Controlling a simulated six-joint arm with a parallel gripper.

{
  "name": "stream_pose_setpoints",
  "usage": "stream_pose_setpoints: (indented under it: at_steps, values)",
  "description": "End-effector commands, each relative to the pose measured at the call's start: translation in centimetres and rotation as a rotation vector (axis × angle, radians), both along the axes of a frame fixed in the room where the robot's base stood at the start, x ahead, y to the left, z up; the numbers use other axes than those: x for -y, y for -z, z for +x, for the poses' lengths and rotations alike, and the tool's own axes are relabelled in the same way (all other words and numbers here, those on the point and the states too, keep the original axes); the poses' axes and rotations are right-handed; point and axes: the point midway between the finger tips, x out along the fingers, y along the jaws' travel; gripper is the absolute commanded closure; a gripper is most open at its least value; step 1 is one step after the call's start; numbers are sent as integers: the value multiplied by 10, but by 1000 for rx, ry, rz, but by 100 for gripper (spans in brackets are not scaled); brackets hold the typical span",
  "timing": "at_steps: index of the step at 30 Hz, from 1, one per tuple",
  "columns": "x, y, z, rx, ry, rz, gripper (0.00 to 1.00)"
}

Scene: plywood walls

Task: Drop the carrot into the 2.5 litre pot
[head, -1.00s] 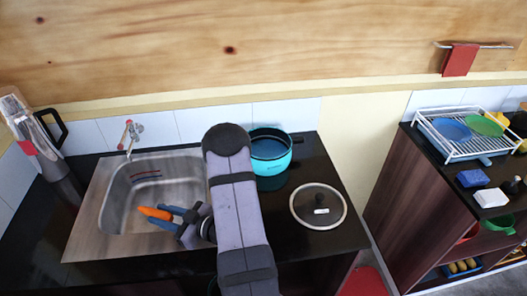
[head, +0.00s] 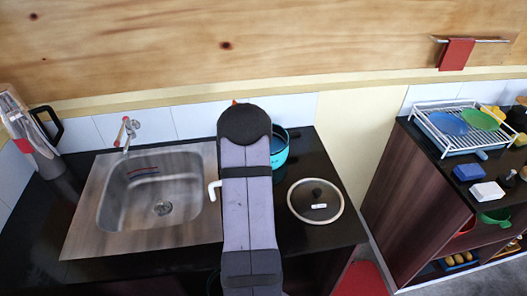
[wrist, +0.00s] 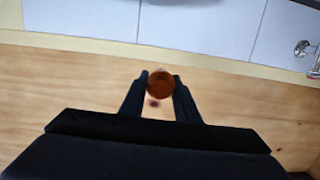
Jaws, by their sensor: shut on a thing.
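The orange-brown carrot (wrist: 160,86) is seen end-on between the two dark fingers of my gripper (wrist: 160,80) in the wrist view. My gripper is shut on it and faces the plywood wall. In the head view my arm hides the gripper, and a small orange tip (head: 234,102), likely the carrot, shows just above the arm. The turquoise pot (head: 281,153) stands on the dark counter behind the arm, open on top. Its left part and most of its inside are hidden. I cannot tell how far the carrot is from the pot.
A glass lid (head: 315,201) lies on the counter right of my arm. The steel sink (head: 130,205) is at the left, with a tap (head: 128,130) behind it. A kettle-like jug (head: 35,145) stands far left. A dish rack (head: 450,148) is on the right-hand cabinet.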

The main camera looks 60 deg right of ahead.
Motion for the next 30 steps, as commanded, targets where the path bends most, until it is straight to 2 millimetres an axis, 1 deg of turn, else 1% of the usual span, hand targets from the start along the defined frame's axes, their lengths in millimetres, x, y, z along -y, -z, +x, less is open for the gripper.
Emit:
stream_pose_setpoints:
  at_steps: [1, 3, 6, 9, 12, 16, 23, 30]
  values:
    - [17, 4, -9, 0, 50, -1, 94]
    - [37, 6, -22, 1, 115, -1, 94]
    - [59, 8, -38, 1, 192, -2, 94]
    - [74, 9, -50, 0, 248, -1, 94]
    - [83, 10, -58, -1, 284, -1, 94]
    - [88, 11, -63, -1, 303, -2, 94]
    - [89, 14, -63, -2, 305, -1, 94]
    - [88, 30, -63, -3, 304, -1, 94]
